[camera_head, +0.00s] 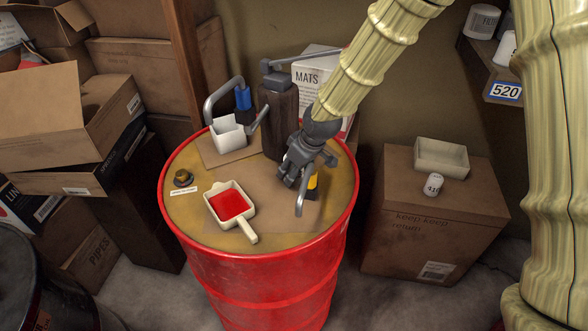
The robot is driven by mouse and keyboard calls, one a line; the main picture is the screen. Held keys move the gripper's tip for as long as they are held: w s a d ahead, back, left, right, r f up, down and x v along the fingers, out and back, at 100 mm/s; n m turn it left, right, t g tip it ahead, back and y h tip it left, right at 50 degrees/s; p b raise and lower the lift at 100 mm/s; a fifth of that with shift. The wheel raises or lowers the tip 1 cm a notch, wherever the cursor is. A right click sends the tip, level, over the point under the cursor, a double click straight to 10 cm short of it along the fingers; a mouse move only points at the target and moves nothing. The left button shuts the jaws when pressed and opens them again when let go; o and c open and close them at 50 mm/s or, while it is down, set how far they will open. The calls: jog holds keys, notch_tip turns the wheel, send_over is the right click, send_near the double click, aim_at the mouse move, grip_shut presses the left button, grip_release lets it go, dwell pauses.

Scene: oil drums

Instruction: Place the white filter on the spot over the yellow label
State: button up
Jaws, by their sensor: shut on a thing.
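My gripper (300,170) is over the right side of the red drum's top (190,222), shut on a dark thing with a yellow band (312,182). Most of that thing is hidden by my fingers, and a grey curved rod hangs just below them. A white cylinder with dark print (433,184), possibly the white filter, stands on a carton at the right, apart from my gripper. Two similar white cylinders, one of them (482,21) farther back, stand on a shelf at the upper right. I cannot make out a yellow label for certain.
The drum top holds a cream scoop with red contents (232,205), a white square cup (228,133), a brass cap (182,178) and a dark canister (277,120). The right carton (430,225) also bears a cream tray (441,157). The shelf edge has a 520 tag (506,91).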

jog(key=o, duration=1.2)
jog(key=shift+c, duration=0.2)
